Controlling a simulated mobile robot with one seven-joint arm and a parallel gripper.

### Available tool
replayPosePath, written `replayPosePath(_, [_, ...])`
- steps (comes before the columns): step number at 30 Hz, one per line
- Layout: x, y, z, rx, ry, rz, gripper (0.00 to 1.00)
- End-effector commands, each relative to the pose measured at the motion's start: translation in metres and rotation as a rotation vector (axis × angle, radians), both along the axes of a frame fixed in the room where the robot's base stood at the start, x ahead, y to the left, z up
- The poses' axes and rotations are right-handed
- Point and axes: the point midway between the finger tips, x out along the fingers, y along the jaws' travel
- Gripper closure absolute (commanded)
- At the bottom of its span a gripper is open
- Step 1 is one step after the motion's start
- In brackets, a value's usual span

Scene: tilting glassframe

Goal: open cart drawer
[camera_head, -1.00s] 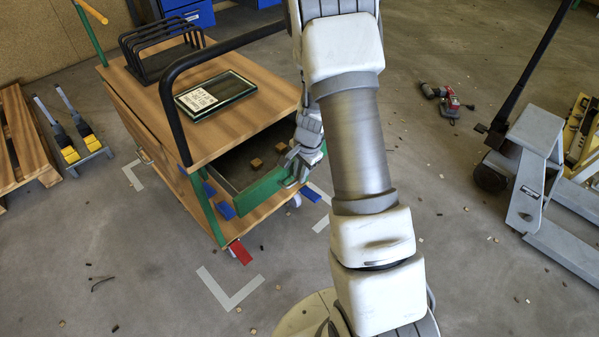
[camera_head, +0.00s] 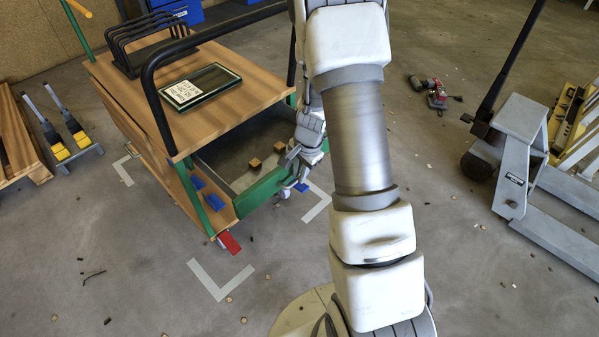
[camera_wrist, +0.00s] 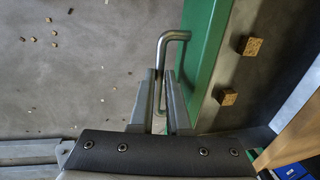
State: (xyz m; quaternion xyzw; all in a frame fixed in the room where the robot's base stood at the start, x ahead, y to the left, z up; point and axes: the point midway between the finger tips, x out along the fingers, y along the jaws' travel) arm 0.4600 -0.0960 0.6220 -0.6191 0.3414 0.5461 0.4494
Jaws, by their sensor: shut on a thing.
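The cart (camera_head: 231,122) has a wooden top and green posts. Its drawer (camera_head: 262,193) stands pulled out below the top, with a green front and a grey interior holding small wooden blocks (camera_head: 254,163). In the wrist view the green drawer front (camera_wrist: 203,48) runs down the picture, with the metal bar handle (camera_wrist: 174,35) on its left side. My gripper (camera_wrist: 164,78) is shut on the handle, whose bar passes between the fingers. In the head view my gripper (camera_head: 293,158) is at the drawer front, partly hidden by my wrist; the handle is not clear there.
A glass-topped frame (camera_head: 201,88) and a black rack (camera_head: 148,42) sit on the cart top. A black push bar (camera_head: 152,85) rises at its near end. A pallet jack (camera_head: 515,150) stands right.

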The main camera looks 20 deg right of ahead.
Motion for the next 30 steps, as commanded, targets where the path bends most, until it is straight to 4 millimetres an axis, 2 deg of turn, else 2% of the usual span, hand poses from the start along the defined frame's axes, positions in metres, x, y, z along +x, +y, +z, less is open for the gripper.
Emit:
replayPosePath(4, [0.001, 0.0, 0.001, -0.001, -0.003, 0.0, 1.0])
replayPosePath(5, [0.001, 0.0, 0.001, -0.001, -0.003, 0.0, 0.8])
replayPosePath(6, [0.001, 0.0, 0.001, -0.001, -0.003, 0.0, 0.73])
replayPosePath(17, [0.0, 0.0, 0.005, 0.0, -0.002, 0.0, 0.73])
replayPosePath(23, [-0.004, -0.002, 0.037, -0.001, -0.005, -0.002, 0.73])
replayPosePath(30, [-0.014, -0.006, 0.097, -0.002, -0.006, 0.0, 0.73])
